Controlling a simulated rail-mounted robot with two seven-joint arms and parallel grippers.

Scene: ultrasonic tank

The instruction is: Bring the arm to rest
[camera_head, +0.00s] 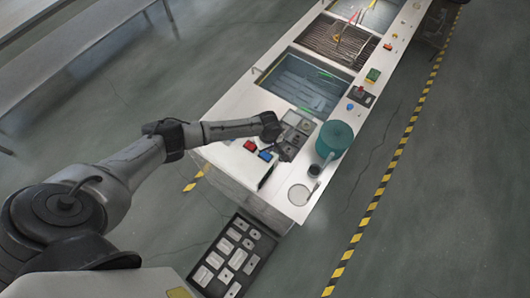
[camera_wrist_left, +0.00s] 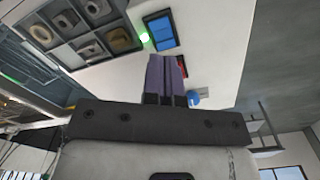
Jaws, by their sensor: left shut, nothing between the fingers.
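My left arm (camera_head: 140,155) comes in from the left in the head view and reaches over the near part of the white bench. Its gripper (camera_head: 283,148) is by the grey compartment tray, small and partly hard to make out against it. In the left wrist view the two purple fingers of the gripper (camera_wrist_left: 167,58) are together with nothing between them. My right gripper shows in neither view.
The white bench (camera_head: 235,103) carries a tank (camera_head: 305,80), a compartment tray (camera_head: 297,122), a teal round container (camera_head: 335,138), a red block (camera_head: 250,145) and a blue block (camera_head: 265,156). A dark tray (camera_head: 262,245) of pale parts lies lower down. Floor right of the bench is clear.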

